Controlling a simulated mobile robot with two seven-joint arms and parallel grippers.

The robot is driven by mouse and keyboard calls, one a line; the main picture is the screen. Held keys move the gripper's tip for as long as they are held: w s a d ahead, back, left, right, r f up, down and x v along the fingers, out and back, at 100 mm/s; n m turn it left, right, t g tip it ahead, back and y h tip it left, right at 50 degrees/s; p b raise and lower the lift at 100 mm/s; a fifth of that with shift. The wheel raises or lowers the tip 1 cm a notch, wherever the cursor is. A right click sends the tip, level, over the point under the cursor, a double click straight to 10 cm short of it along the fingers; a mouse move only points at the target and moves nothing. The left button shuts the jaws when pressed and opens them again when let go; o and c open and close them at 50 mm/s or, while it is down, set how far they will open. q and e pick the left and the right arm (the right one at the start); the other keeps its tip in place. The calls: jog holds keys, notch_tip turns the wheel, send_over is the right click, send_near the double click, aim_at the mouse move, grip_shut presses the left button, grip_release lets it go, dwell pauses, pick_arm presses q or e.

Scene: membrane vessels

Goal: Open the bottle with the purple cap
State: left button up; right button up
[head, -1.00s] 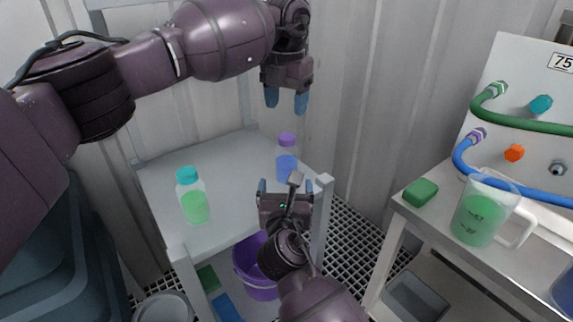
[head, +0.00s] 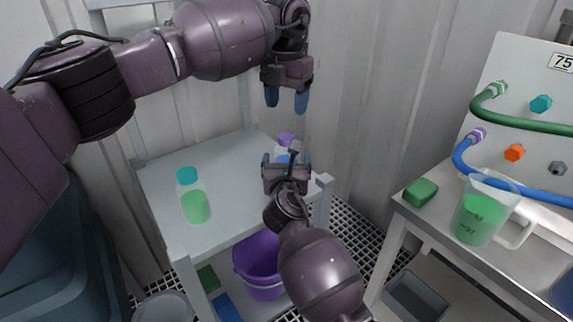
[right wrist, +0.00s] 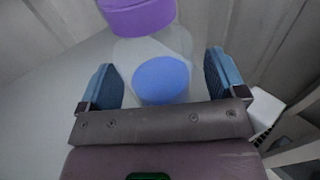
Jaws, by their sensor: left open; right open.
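The purple-capped bottle stands at the back right of the small table; its purple cap (head: 286,139) shows in the head view, with most of its body hidden behind my right gripper. In the right wrist view the clear bottle (right wrist: 158,80) with blue liquid stands upright between the finger pads, its purple cap (right wrist: 138,14) above them. My right gripper (head: 287,160) is open, with a finger on either side of the bottle's body and gaps visible. My left gripper (head: 287,100) is open and empty, pointing down above the cap.
A teal-capped bottle (head: 194,200) with green liquid stands on the small table (head: 225,218), left of the purple-capped one. A purple bucket (head: 262,270) is below. A bench (head: 437,222) at right holds a jug (head: 478,215) and a green sponge (head: 420,192).

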jog(key=shift+c, duration=0.2)
jog(key=c, duration=1.2)
jog(key=o, duration=1.2)
